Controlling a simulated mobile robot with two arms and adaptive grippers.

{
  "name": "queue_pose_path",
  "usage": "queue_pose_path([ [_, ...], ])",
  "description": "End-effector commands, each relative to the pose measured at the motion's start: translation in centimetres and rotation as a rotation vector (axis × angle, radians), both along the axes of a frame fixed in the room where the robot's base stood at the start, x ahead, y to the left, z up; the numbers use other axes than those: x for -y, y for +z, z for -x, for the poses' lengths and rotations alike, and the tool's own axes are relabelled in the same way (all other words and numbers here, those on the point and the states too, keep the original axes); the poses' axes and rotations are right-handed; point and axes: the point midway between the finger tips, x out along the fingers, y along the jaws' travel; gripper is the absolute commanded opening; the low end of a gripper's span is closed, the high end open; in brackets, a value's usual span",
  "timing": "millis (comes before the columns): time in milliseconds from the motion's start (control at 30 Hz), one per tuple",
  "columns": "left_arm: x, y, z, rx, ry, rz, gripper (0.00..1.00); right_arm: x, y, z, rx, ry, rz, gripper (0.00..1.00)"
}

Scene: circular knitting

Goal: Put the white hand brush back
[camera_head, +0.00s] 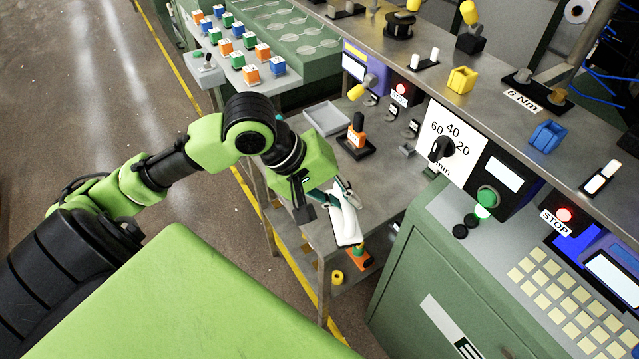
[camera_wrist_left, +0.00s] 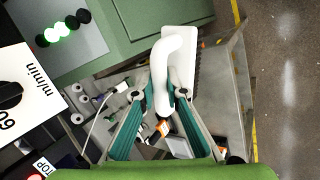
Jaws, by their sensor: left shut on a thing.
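The white hand brush (camera_head: 345,222) is in my left gripper (camera_head: 334,197), above the front part of the grey metal table (camera_head: 384,168). In the left wrist view the brush (camera_wrist_left: 170,62) has a curved white handle and dark bristles along one side. The two fingers of the left gripper (camera_wrist_left: 168,98) close on it from both sides. It appears to be clear of the table top. My right gripper is not in view.
A grey tray (camera_head: 326,118) and an orange-and-black tool on a black stand (camera_head: 357,137) are on the table. A green cabinet (camera_head: 425,265) with a keypad stands to the right. A yellow ring (camera_head: 338,277) lies on a lower shelf.

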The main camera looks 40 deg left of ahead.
Motion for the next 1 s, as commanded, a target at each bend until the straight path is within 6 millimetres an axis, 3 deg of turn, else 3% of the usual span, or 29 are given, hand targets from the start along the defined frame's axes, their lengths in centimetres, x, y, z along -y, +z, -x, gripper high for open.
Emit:
queue_pose_path([
  [200, -0.2, 0.1, -1.6, 0.005, 0.269, 0.001, 0.0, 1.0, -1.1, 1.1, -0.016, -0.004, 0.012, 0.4],
  [433, -1.1, -0.1, -2.5, -0.006, 0.381, -0.002, 0.0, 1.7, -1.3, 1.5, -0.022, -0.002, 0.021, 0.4],
  [800, -8.1, -3.8, -7.5, -0.009, 0.387, -0.003, 0.0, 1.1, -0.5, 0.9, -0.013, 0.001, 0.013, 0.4],
  [1000, -10.3, -7.6, -9.2, -0.009, 0.384, 0.0, 0.0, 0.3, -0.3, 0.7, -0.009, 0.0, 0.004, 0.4],
])
